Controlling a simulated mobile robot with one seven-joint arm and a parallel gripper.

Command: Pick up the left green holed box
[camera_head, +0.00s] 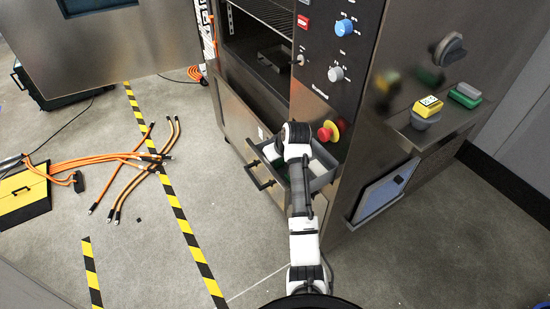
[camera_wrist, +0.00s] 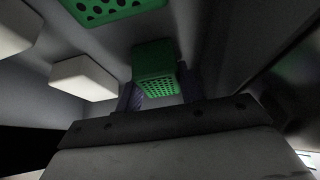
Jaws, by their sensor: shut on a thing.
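In the wrist view, a green holed box (camera_wrist: 153,58) sits between the two dark fingers of my gripper (camera_wrist: 160,90), which is shut on it. A second green holed box (camera_wrist: 105,8) lies apart from it at the top left, cut off by the picture edge. Both are inside the grey drawer, whose wall shows behind them. In the head view, my arm reaches into the open drawer (camera_head: 324,182) at the front of the chamber. My gripper and the held box are hidden there behind the arm.
Two white boxes lie in the drawer, one near the held box (camera_wrist: 83,78) and one further left (camera_wrist: 16,25). A red emergency knob (camera_head: 328,131) sticks out just above the drawer. The chamber door (camera_head: 100,45) stands open. Orange cables (camera_head: 130,165) lie on the floor at left.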

